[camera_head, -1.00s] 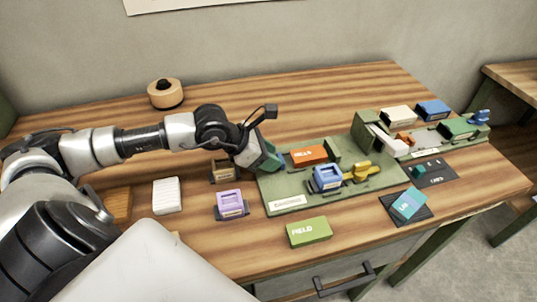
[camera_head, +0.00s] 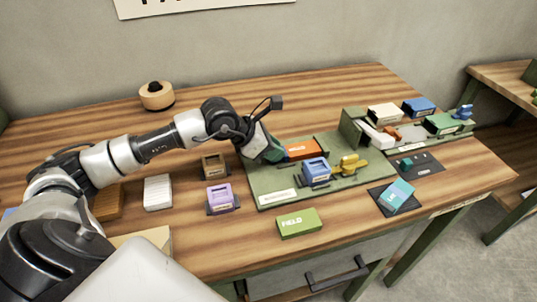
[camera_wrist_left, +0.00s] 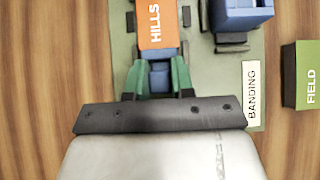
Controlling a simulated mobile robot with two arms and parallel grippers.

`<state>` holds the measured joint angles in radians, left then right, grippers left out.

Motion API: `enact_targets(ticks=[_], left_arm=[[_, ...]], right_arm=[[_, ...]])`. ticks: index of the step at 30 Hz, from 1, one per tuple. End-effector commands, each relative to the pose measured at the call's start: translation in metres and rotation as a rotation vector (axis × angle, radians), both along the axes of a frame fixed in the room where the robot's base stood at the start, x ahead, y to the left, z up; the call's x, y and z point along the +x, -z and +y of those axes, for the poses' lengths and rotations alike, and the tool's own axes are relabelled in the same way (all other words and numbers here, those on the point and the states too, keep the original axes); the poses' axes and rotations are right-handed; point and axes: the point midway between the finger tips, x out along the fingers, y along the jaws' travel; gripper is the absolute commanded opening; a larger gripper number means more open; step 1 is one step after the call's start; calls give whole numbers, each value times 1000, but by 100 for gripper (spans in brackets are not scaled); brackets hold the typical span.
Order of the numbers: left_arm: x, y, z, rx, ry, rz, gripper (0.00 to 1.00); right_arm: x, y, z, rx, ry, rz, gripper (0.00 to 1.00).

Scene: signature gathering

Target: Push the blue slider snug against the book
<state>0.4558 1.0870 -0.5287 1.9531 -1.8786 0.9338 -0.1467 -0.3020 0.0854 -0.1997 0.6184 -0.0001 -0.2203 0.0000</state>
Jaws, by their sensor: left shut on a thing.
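My left gripper (camera_head: 275,153) is low over the green board (camera_head: 262,186), at the left end of the orange book (camera_head: 302,149) marked HILLS. In the left wrist view the green fingers (camera_wrist_left: 160,80) are shut on the blue slider (camera_wrist_left: 160,78), which shows between them. The orange book (camera_wrist_left: 157,24) lies straight ahead of the slider. In the head view the slider is hidden by the gripper. My right gripper is not in view.
A blue block (camera_head: 316,171) and a yellow piece (camera_head: 350,165) stand on the board in front of the book. A green FIELD block (camera_head: 299,223), a purple holder (camera_head: 222,198) and a brown holder (camera_head: 214,165) are nearby. Bare table lies behind the board.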

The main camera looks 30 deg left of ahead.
Motion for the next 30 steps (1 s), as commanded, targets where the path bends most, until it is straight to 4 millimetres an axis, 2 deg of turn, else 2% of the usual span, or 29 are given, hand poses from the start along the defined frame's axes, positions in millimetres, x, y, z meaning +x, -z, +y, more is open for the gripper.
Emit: enact_targets(ticks=[5, 6, 10, 22, 30], left_arm=[[1, -3, -2, -8, 1, -9, 0], [1, -3, -2, -8, 1, -9, 28], [0, -2, -2, -7, 2, -7, 48], [-4, -6, 3, -3, 1, -5, 49], [-29, -38, 25, 1, 1, -5, 49]], right_arm=[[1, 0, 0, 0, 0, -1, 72], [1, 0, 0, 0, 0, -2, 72], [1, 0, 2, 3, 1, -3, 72], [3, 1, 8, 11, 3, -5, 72], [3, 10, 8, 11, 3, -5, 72]])
